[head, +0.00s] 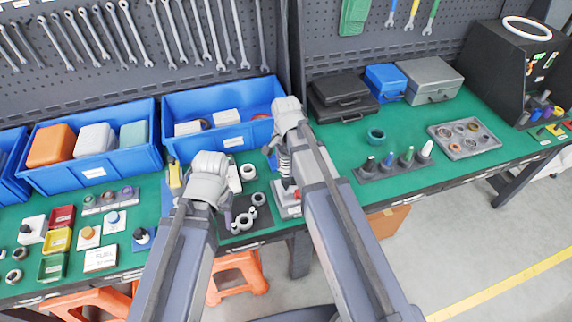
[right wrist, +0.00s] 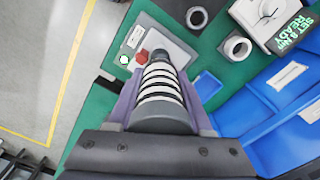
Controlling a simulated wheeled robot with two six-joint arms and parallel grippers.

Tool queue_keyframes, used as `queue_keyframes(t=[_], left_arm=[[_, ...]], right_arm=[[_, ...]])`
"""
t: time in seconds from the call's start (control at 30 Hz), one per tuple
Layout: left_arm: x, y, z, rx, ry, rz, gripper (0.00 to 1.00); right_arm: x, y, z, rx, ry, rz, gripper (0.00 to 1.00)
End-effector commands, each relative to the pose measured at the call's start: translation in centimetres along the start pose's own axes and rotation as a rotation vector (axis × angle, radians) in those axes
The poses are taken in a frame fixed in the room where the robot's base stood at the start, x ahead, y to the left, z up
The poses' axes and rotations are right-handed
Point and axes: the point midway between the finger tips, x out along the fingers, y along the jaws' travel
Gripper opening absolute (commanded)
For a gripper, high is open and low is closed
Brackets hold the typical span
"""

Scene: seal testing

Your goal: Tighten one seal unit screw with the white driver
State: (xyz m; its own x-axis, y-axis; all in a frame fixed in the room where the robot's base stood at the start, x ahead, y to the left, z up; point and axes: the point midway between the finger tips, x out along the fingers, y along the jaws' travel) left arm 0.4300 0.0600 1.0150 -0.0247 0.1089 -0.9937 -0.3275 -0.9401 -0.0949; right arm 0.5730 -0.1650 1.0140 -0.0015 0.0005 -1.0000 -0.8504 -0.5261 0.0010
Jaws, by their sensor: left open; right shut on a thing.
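My right gripper (right wrist: 155,85) is shut around a dark cylinder with white rings (right wrist: 160,95). In the head view this ringed cylinder (head: 285,165) stands above a pale unit with a red part (head: 288,203). In the right wrist view its far end reaches over that pale unit (right wrist: 172,47), beside a red hex piece (right wrist: 141,57); I cannot tell whether they touch. A white-topped tool (head: 426,150) stands at the right end of a dark rack; I cannot tell whether it is the white driver. My left gripper (head: 229,214) is open, mostly hidden behind its wrist.
Blue bins (head: 95,181) stand behind. Small coloured trays (head: 56,240) are at left. The dark rack (head: 395,171) and a ring tray (head: 465,137) are at right. Green bench is clear around the teal ring (head: 376,135).

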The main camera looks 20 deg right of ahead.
Motion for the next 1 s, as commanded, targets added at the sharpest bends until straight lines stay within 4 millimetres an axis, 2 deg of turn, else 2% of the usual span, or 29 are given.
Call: queue_keyframes(t=[1.0], left_arm=[[1.1, 0.1, -0.1, 0.0, 0.0, 0.0, 0.5]], right_arm=[[1.1, 0.0, 0.0, 0.0, 0.0, 0.0, 0.0]])
